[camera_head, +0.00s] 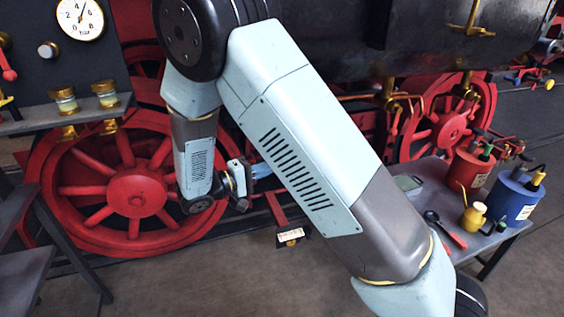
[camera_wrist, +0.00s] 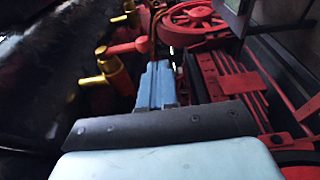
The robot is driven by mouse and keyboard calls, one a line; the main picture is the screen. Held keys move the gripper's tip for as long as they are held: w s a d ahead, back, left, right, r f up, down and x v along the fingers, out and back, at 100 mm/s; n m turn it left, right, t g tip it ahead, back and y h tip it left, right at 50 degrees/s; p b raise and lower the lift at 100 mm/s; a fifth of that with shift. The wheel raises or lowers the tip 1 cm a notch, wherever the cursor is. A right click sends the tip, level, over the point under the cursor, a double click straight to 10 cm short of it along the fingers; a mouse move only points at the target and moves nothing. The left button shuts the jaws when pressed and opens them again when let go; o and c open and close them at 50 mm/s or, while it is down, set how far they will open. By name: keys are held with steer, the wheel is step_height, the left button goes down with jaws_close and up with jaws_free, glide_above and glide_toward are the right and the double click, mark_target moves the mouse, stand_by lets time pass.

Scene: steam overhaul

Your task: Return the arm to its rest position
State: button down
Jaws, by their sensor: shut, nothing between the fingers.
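My arm is light blue and dark grey and crosses the middle of the head view, bent in front of the locomotive. My gripper (camera_head: 262,170) is at the end of the arm, left of centre, partly hidden behind the large arm link. In the wrist view the blue fingers of my gripper (camera_wrist: 157,84) lie side by side, shut, with nothing held between them. They point toward the red wheels and frame of the locomotive. In the head view the gripper is in front of the engine's side, to the right of the big red wheel (camera_head: 133,192).
A grey table (camera_head: 425,192) at the right holds a red can (camera_head: 468,167), a blue can (camera_head: 513,198), a small yellow oil can (camera_head: 473,216) and a red-handled tool. A dark panel with a gauge (camera_head: 80,18) and a shelf (camera_head: 90,114) stand at the left. Floor is clear at lower middle.

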steer(key=f+v, duration=0.1)
steer(key=v, duration=0.5)
steer(key=s+d+r+m+g+y, duration=0.1)
steer(key=s+d+r+g+y, duration=0.2)
steer(key=d, duration=0.4)
steer(key=s+d+r+m+g+y, duration=0.1)
steer(key=d+r+g+y, duration=0.15)
steer(key=d+r, duration=0.3)
steer(key=s+d+r+m+g+y, duration=0.2)
steer(key=d+r+g, duration=0.1)
steer(key=d, duration=0.5)
steer(key=s+d+r+t+y, duration=0.3)
steer(key=s+r+y, duration=0.1)
steer(key=s, duration=0.3)
steer(key=s+d+r+m+t+y, duration=0.1)
steer(key=s+d+r+t+y, duration=0.2)
steer(key=s+r, duration=0.3)
steer(key=shift+s+d+y, duration=0.4)
steer(key=shift+d+y, duration=0.35)
steer(key=shift+d, duration=0.05)
